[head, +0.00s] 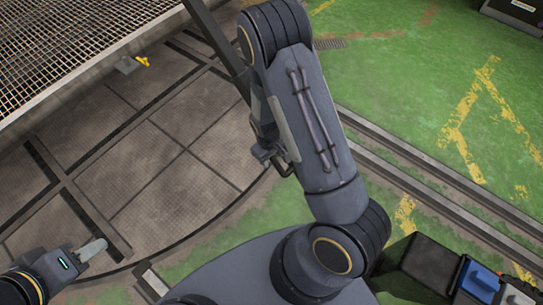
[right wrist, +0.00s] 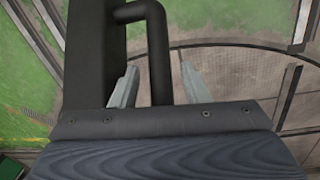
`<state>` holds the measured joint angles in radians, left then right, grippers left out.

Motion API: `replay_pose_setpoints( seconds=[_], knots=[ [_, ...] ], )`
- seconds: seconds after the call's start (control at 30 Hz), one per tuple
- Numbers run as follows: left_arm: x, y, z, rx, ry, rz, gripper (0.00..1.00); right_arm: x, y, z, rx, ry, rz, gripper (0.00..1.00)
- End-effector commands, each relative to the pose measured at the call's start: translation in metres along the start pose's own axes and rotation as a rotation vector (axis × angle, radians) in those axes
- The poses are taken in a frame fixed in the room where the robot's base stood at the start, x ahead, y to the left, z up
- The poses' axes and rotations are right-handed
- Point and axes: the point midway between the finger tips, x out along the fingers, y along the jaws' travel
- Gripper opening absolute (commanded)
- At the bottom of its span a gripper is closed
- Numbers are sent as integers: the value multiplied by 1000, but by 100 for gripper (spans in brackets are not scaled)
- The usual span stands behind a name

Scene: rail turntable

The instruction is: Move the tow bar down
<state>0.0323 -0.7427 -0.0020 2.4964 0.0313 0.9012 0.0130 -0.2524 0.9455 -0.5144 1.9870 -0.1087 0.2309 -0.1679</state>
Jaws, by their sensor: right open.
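The tow bar (head: 218,42) is a long dark bar that slants down from the top edge and passes behind my right arm in the head view. In the right wrist view the tow bar (right wrist: 92,65) is a thick dark post with a bent round handle (right wrist: 157,35). My right gripper (right wrist: 160,70) is open, with one grey finger on each side of the handle; I cannot tell whether they touch it. My right arm hides much of the bar in the head view. My left gripper (head: 92,250) is at the lower left, away from the bar; its opening is unclear.
A metal grating platform (head: 75,45) fills the upper left, with a small yellow part (head: 142,61) near its edge. The brown plated turntable floor (head: 160,160) lies below. Rails (head: 430,180) cross the green floor (head: 400,90) at right. Boxes (head: 480,280) stand lower right.

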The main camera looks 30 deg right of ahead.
Motion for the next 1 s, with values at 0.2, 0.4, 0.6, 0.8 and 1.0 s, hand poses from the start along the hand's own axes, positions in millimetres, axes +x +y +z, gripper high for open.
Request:
replay_pose_setpoints(
  seconds=[0.2, 0.4, 0.6, 0.8, 1.0],
  knots=[
    [0, 0, 0, 0, 0, 0, 36, 1, 0, 0, 0, 1, 0, 41],
    [0, 0, 0, 0, 0, 0, 36, 0, 0, 0, 0, 1, 0, 18],
    [0, 0, 0, 0, 0, 0, 36, 0, 0, 0, 0, 0, 0, 0],
    [1, 0, 0, 0, 0, 0, 36, 2, 0, 0, 0, -1, 0, 0],
    [12, -5, 6, 0, 0, 0, 36, 20, -4, -1, -4, -32, 6, 0]
  ],
)
